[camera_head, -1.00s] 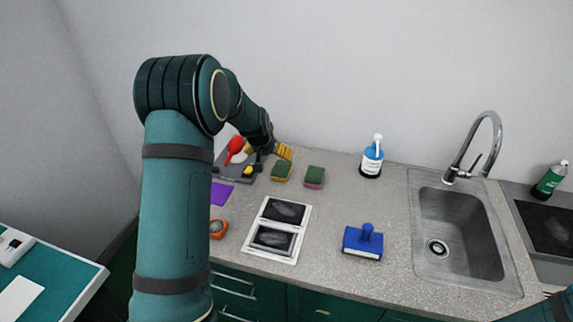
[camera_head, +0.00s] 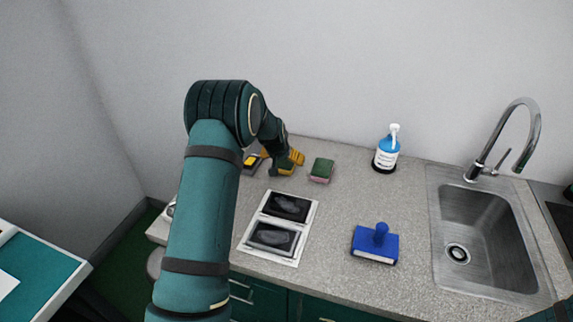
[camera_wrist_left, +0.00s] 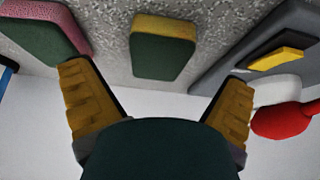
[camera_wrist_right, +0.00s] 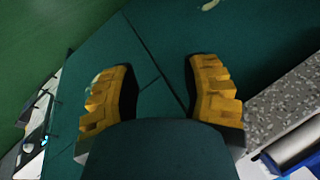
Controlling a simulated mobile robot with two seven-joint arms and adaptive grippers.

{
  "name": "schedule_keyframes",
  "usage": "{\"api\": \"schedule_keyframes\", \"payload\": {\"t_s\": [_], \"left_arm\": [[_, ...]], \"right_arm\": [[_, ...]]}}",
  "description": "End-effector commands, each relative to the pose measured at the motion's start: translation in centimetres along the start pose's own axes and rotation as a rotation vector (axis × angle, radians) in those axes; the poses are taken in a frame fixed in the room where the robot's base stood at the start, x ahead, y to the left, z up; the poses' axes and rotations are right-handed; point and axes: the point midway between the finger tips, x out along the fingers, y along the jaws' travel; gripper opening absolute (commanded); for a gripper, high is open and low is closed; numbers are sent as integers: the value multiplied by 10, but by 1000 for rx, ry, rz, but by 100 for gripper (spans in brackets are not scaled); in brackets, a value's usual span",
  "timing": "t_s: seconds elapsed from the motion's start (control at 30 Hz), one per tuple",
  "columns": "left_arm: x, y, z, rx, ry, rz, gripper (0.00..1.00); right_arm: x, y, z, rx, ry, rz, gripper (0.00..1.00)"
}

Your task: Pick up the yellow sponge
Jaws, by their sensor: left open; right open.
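The yellow sponge with a dark green face (camera_wrist_left: 163,50) lies on the grey counter. In the left wrist view it sits between my open fingers, a little beyond their tips, and nothing is gripped. In the head view my left gripper (camera_head: 283,157) is over the sponge (camera_head: 285,168) and partly hides it. The left wrist view also shows my left gripper (camera_wrist_left: 158,73). My right gripper (camera_wrist_right: 162,66) is open and empty in the right wrist view, over dark green cabinet fronts beside the counter. It is out of the head view.
A pink-and-green sponge (camera_head: 321,170) lies just right of the yellow one. On its other side is a grey tray (camera_wrist_left: 218,75) with a yellow-topped item and a red object (camera_wrist_left: 287,121).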

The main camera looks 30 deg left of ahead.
Motion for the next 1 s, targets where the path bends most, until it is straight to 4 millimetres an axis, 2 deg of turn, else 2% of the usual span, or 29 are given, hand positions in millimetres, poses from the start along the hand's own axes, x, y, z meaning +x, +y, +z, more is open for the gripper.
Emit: {"api": "schedule_keyframes", "payload": {"t_s": [0.17,0.5,0.8,0.83,0.93,1.0], "left_arm": [[10,0,-2,0,0,-1,100],[52,0,-11,0,-1,0,100],[57,1,-11,0,0,1,100],[57,1,-11,0,0,1,96],[57,1,-11,0,0,0,67],[57,1,-11,0,0,0,62]], "right_arm": [[0,0,1,0,-1,0,47],[3,1,2,-1,-3,0,47],[3,1,2,-1,-4,-1,47],[3,1,2,-1,-4,-1,47],[3,1,2,-1,-4,0,47],[3,1,2,-1,-4,0,47]]}}
